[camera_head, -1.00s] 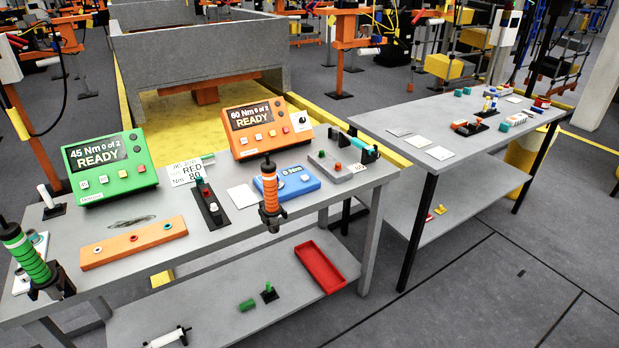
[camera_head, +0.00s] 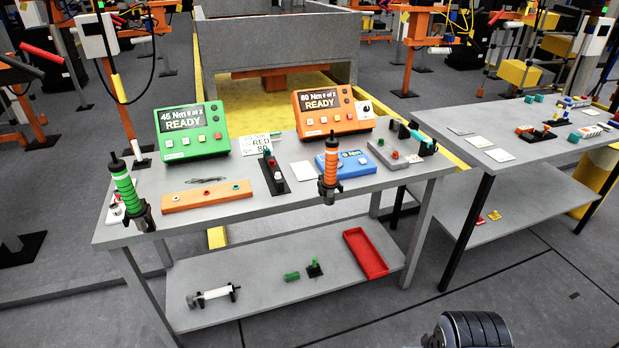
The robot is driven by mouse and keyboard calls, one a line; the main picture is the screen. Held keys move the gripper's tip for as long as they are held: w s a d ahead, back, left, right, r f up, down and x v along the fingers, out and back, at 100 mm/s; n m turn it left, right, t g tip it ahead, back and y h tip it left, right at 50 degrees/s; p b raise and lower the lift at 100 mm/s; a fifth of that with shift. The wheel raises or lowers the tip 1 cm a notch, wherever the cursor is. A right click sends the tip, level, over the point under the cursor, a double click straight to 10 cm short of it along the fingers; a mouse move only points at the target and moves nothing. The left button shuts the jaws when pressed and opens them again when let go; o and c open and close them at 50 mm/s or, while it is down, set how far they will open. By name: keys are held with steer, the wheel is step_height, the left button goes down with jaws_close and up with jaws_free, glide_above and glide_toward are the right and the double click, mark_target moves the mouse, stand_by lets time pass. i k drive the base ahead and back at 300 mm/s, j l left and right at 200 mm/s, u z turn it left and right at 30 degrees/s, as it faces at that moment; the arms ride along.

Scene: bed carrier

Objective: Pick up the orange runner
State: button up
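The orange runner (camera_head: 330,165) is an upright tool with orange and white bands and a black top. It stands in a dark holder at the front edge of the grey table (camera_head: 290,222), right of the middle. Nothing covers its banded body. My gripper is not in view. Only a dark ribbed rounded part, which looks like part of my arm, shows at the bottom edge right of centre, well apart from the runner.
A similar green runner (camera_head: 124,188) stands at the table's left front corner. Behind are a green controller (camera_head: 190,131) and an orange controller (camera_head: 332,110). A blue device (camera_head: 347,162) sits close to the orange runner. A red tray (camera_head: 365,253) lies on the lower shelf. The floor in front is clear.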

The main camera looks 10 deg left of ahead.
mark_target(330, 182)
steer(key=u, duration=0.45)
steer(key=i+j+z, duration=0.1)
steer(key=i, duration=0.35)
steer(key=i+j+z, duration=0.1)
steer(key=i+j, duration=0.2)
steer(key=i, duration=0.15)
